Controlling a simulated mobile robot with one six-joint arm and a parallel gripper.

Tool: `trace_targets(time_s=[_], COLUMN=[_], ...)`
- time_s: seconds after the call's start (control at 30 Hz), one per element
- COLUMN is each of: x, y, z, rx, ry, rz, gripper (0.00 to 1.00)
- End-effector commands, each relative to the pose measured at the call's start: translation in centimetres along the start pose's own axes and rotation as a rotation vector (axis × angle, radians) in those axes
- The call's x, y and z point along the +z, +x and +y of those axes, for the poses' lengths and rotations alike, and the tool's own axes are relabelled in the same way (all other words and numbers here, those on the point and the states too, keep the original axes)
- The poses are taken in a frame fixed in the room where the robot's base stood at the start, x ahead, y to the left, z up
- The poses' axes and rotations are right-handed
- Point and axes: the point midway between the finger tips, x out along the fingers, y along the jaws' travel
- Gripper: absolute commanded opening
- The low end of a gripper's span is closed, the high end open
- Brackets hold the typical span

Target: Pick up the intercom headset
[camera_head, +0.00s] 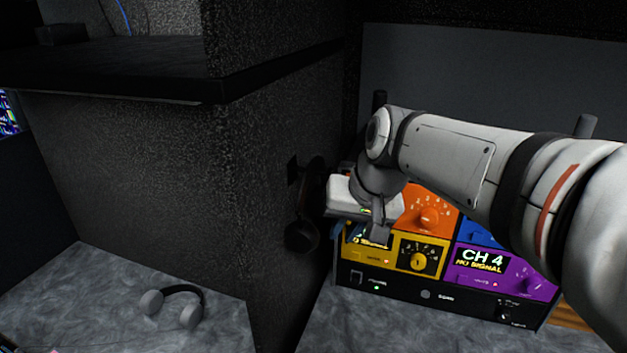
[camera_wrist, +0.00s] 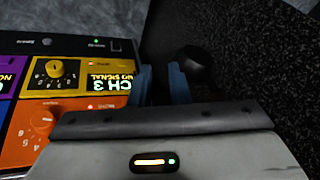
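A black headset (camera_head: 303,236) hangs on the side of the dark speckled wall, with its band partly hidden by my gripper. A dark round ear cup (camera_wrist: 198,66) shows in the wrist view, just beyond and right of my right fingertip. My gripper (camera_wrist: 160,75) is at the headset's band, its two blue-grey fingers close together with a narrow dark gap. I cannot tell whether the band is in that gap. A grey headset (camera_head: 188,312) with a black band lies apart on the counter at lower left.
A rack unit (camera_head: 430,290) with orange, yellow, blue and purple panels stands right behind and below my gripper. The dark wall (camera_head: 235,190) is close on the left. A black shelf (camera_head: 120,75) juts out at upper left. The grey counter (camera_head: 70,300) is mostly clear.

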Motion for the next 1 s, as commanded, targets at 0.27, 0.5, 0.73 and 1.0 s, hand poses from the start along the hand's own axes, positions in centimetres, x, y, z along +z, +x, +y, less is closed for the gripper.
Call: trace_targets(time_s=[0.27,0.5,0.73,1.0], x=[-6.8,-7.0,-6.7,-6.8], y=[-4.3,-2.0,1.2,3.2], z=[-6.3,-6.9,-7.6,-7.7], rx=[-0.14,-0.146,-0.145,-0.145], ry=[-0.013,-0.014,-0.015,-0.014], rz=[0.035,0.035,0.031,0.036], gripper=[0.16,0.16,0.16,0.16])
